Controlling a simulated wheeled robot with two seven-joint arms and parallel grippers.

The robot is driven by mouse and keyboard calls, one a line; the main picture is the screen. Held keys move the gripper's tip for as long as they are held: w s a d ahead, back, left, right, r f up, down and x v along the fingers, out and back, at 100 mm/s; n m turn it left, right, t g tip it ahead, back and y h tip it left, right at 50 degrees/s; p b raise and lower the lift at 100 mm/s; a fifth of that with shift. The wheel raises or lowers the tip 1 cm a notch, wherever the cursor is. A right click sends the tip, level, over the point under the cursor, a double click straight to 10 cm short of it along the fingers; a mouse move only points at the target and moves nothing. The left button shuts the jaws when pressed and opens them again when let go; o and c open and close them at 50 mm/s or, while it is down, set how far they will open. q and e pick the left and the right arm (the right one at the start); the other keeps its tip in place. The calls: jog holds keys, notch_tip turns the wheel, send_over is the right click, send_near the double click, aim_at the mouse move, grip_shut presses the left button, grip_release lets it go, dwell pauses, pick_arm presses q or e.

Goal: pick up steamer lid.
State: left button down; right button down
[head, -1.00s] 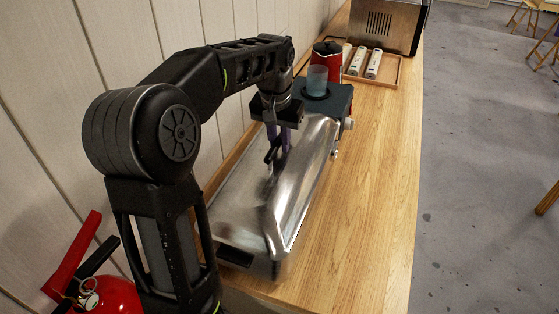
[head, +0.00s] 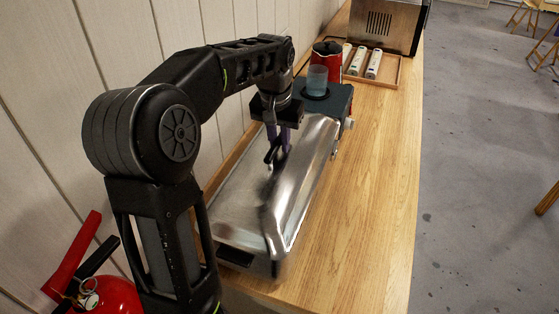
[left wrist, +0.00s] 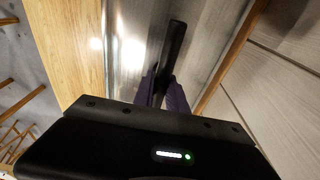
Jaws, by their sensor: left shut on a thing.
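The steamer lid (head: 308,180) is a long, shiny silver metal cover with a black bar handle (left wrist: 173,45). It lies over the long steamer on the wooden counter, along the wall. My left gripper (head: 277,148) reaches down onto it from above. In the left wrist view, the purple fingers of my left gripper (left wrist: 162,92) are closed around the black handle. I cannot tell whether the lid is raised off the steamer, whose near end (head: 237,257) shows dark below it. My right gripper is not in view.
A dark unit (head: 341,97) with a bluish cup (head: 317,79) stands at the steamer's far end. Behind are a red container (head: 326,55), a wooden tray (head: 387,81) with white items, and a metal appliance (head: 385,27). The counter (head: 375,180) is clear at right.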

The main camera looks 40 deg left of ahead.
pick_arm(q)
jog(key=shift+w+r, duration=0.1)
dwell(0.3)
jog(key=shift+d+r+b, duration=0.2)
jog(key=shift+r+b, duration=0.1)
jog(key=shift+b, duration=0.25)
jog(key=r, duration=0.6)
jog(key=shift+w+d+r+b, duration=0.1)
jog(key=shift+d+r+b, duration=0.1)
jog(key=shift+b, duration=0.2)
jog(key=w+d, duration=0.3)
jog(key=d, duration=0.6)
jog(key=w+d, duration=0.2)
jog(key=d, duration=0.7)
jog(key=shift+w+d+p, duration=0.15)
jog(key=shift+w+p, duration=0.25)
jog(key=shift+p, duration=0.05)
jog(key=shift+f, duration=0.15)
